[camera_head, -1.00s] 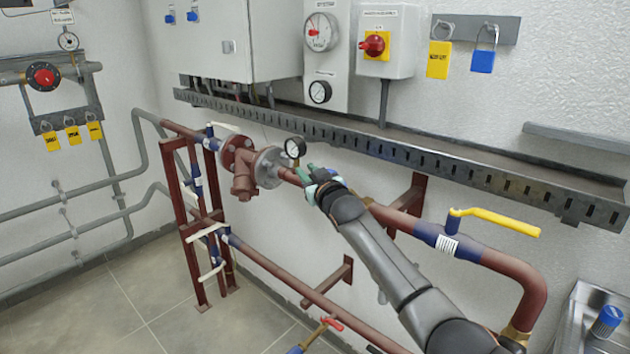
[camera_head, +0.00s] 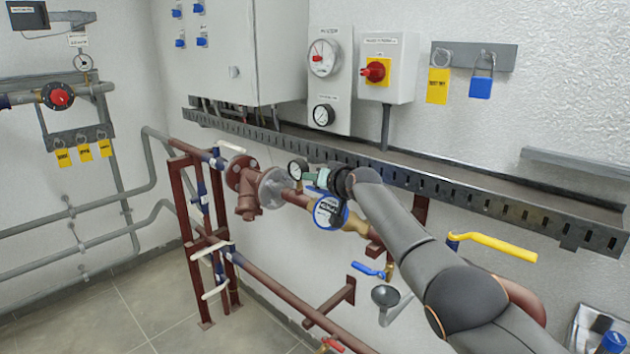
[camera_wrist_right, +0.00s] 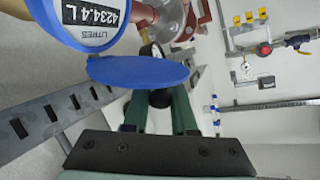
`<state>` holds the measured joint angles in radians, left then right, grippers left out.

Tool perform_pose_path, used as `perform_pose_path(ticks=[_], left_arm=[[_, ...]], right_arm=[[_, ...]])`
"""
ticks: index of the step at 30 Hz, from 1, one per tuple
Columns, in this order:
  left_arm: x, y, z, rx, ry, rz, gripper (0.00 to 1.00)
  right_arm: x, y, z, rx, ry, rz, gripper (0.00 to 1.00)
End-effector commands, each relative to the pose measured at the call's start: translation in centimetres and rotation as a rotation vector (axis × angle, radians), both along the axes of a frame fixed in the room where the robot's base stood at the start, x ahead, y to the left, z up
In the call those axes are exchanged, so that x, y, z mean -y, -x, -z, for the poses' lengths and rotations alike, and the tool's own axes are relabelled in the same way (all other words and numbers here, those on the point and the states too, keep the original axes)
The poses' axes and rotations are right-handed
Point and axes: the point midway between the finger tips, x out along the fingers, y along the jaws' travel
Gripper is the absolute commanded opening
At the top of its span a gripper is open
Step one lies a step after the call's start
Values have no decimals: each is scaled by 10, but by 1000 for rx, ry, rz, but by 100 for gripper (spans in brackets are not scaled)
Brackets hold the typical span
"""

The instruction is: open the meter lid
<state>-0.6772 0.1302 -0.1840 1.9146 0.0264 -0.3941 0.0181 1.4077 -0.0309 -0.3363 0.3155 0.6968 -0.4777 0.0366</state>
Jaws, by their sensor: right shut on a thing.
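The water meter (camera_head: 328,212) sits on the brown pipe in the head view, its round face in a blue rim showing. In the right wrist view its white dial (camera_wrist_right: 92,18) reads "4234.4 L" and is uncovered. The blue round lid (camera_wrist_right: 138,71) stands swung away from the dial, at a steep angle to it. My right gripper (camera_head: 318,182) is just above the meter. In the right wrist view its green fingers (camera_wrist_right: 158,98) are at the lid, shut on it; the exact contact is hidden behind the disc. My left gripper is not in view.
A small pressure gauge (camera_head: 298,170) stands close to my right gripper. A slotted cable tray (camera_head: 440,183) runs along the wall behind the arm. A yellow-handled valve (camera_head: 492,245) and a blue-handled valve (camera_head: 368,270) are to the right and below.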

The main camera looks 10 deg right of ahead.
Motion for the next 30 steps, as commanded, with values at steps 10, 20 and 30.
perform_pose_path(ticks=[10, 20, 30], left_arm=[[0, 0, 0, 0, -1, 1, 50], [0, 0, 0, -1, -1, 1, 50], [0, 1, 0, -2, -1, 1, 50]], right_arm=[[0, 0, -1, -17, -22, -1, 0], [0, 0, -1, -16, -22, 1, 35], [0, 0, -1, -16, -21, 0, 56]])
